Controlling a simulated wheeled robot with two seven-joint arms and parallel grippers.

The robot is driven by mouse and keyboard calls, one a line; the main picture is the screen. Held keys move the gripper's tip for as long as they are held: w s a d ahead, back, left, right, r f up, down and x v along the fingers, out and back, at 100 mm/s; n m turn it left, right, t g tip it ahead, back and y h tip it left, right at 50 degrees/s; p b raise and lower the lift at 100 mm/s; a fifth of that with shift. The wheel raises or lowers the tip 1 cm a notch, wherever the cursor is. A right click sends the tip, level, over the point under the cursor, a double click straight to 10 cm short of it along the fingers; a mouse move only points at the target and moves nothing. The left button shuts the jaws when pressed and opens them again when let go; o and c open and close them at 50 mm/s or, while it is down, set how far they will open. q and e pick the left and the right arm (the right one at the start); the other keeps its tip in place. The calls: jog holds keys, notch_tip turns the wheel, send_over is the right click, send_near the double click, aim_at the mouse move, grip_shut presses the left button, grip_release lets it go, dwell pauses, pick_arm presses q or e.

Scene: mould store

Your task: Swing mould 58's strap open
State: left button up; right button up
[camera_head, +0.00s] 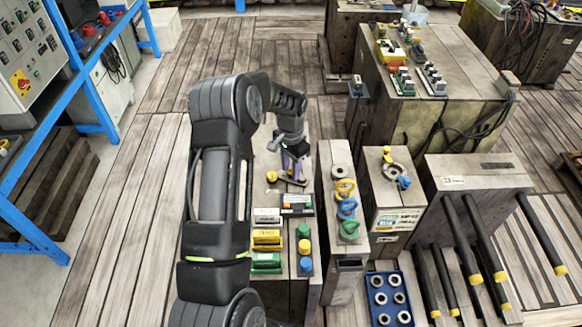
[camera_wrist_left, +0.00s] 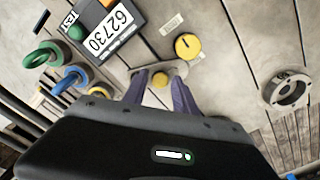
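A grey metal strap (camera_wrist_left: 181,68) lies across the joint in the mould's top in the left wrist view, with a yellow knob (camera_wrist_left: 160,79) on it. Another yellow knob (camera_wrist_left: 187,46) with a dark mark sits beside it. In the head view the strap (camera_head: 293,181) is on the mould (camera_head: 268,197) behind my left arm. My left gripper (camera_head: 291,170) points down over the strap. In the left wrist view its two purple-grey fingers (camera_wrist_left: 161,92) stand apart, one on each side of the strap's knob; contact cannot be told. I cannot read 58 on the mould. My right gripper is out of view.
Yellow, blue and green lifting rings (camera_head: 347,208) stand on the block at right. White, yellow and green blocks (camera_head: 266,238) and coloured knobs (camera_head: 304,246) are nearer. A blue tray (camera_head: 390,297) stands front right.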

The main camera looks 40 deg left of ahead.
pick_arm(q)
grip_shut()
dwell(1.1)
